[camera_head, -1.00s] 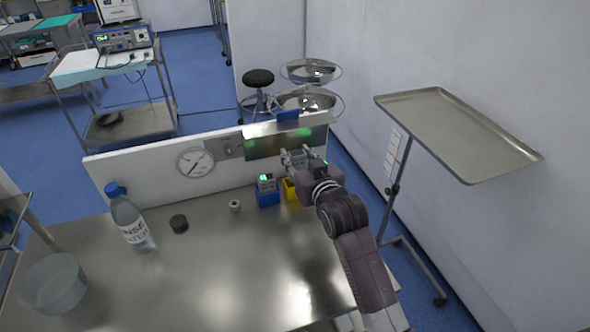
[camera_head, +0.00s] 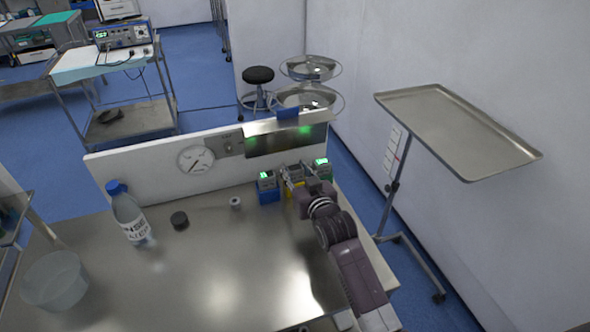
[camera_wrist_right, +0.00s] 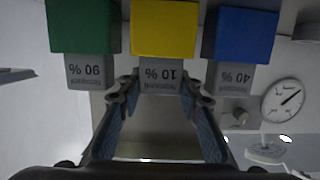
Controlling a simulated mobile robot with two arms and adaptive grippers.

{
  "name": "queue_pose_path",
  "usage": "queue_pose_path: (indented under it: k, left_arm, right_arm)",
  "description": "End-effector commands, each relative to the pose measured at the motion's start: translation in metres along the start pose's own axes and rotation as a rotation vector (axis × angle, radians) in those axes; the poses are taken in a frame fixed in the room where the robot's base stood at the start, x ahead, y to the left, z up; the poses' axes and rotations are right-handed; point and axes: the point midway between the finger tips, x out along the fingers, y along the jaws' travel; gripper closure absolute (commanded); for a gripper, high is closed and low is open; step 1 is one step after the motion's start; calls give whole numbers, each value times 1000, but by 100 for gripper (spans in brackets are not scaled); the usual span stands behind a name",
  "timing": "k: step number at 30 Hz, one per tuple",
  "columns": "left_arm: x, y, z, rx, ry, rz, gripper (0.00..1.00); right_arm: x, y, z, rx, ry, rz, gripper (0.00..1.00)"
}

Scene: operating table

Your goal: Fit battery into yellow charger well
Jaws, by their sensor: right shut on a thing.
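A grey battery marked 10 % (camera_wrist_right: 166,78) is in line with the yellow charger (camera_wrist_right: 165,30) in the wrist view, which is upside down. Its end meets the charger's opening; how deep it sits I cannot tell. My right gripper (camera_wrist_right: 158,88) is shut on this battery, one finger on each side. In the head view my right gripper (camera_head: 292,174) is over the yellow charger (camera_head: 290,193), mostly hiding it. My left gripper is out of view.
A blue charger (camera_head: 268,196) with a 40 % battery (camera_wrist_right: 232,77) and a green charger (camera_head: 324,178) with a 90 % battery (camera_wrist_right: 90,72) flank it closely. The table's middle is clear.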

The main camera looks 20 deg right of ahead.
Motion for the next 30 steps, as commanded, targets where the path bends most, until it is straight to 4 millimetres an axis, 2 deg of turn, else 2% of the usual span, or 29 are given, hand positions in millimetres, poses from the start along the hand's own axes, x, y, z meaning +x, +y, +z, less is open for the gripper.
queue_pose_path:
  k: [1, 2, 6, 16, 19, 23, 30]
  left_arm:
    - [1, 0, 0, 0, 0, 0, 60]
    - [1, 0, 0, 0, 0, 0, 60]
    - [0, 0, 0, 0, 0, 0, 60]
    - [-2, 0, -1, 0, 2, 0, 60]
    - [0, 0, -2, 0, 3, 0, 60]
    - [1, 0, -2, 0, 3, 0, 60]
    - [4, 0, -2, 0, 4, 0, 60]
  right_arm:
    - [0, 0, 2, 0, 1, 0, 98]
    - [0, 0, 2, 0, -1, 0, 65]
    - [0, 0, 2, 0, -1, 0, 50]
    - [-1, 0, -3, 0, 0, 0, 50]
    - [-8, 0, 0, 0, -2, 0, 50]
    - [-25, 0, 1, 0, -2, 0, 50]
    - [-69, 0, 0, 0, -2, 0, 50]
